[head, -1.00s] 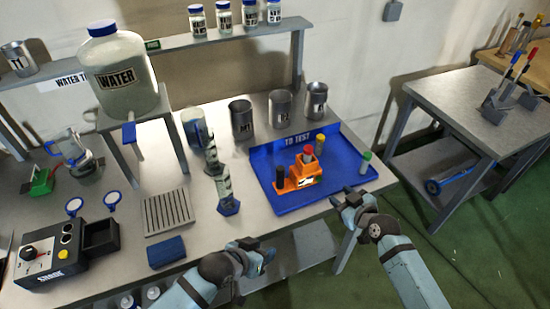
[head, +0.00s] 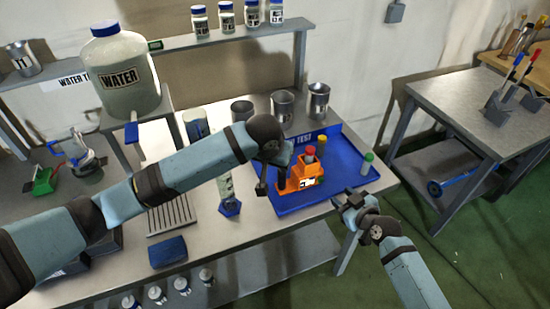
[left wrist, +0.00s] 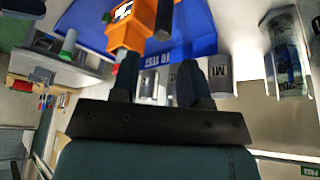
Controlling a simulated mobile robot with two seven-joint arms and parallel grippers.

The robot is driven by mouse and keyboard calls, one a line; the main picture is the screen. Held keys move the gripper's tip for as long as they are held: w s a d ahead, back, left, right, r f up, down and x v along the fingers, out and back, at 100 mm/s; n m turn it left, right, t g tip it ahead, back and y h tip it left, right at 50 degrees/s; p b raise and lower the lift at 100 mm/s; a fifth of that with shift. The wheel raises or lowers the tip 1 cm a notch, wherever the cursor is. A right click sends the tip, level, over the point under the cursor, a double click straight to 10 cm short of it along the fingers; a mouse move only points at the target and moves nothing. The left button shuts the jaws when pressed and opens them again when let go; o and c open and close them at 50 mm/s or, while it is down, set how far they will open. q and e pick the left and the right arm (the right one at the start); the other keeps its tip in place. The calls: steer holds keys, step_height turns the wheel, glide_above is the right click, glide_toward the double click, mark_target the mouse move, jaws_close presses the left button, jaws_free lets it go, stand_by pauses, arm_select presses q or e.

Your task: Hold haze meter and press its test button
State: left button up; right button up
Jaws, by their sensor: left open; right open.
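The orange device (head: 303,176), which I take to be the haze meter, stands on the blue tray marked TO TEST. A red-topped part and a yellow-topped part rise at its upper end. My left gripper (head: 272,174) is open beside its left side in the head view and hides part of it. In the left wrist view the orange body (left wrist: 130,28) is beyond the open fingers (left wrist: 158,82), with nothing between them. I cannot tell whether a finger touches it. My right gripper (head: 350,199) is open and empty near the tray's front right corner. I cannot make out the test button.
The blue tray (head: 335,182) also bears a green-capped vial (head: 367,163) on its right. Metal beakers (head: 283,104) stand behind. A clear cylinder with a blue foot (head: 230,206) stands left of the tray, close to my left arm. A blue block (head: 168,251) lies at the front.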

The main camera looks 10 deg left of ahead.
mark_target(280, 174)
arm_select(q)
steer(key=x, duration=1.3)
steer(key=shift+w+a, duration=0.35)
steer(key=shift+a, duration=0.05)
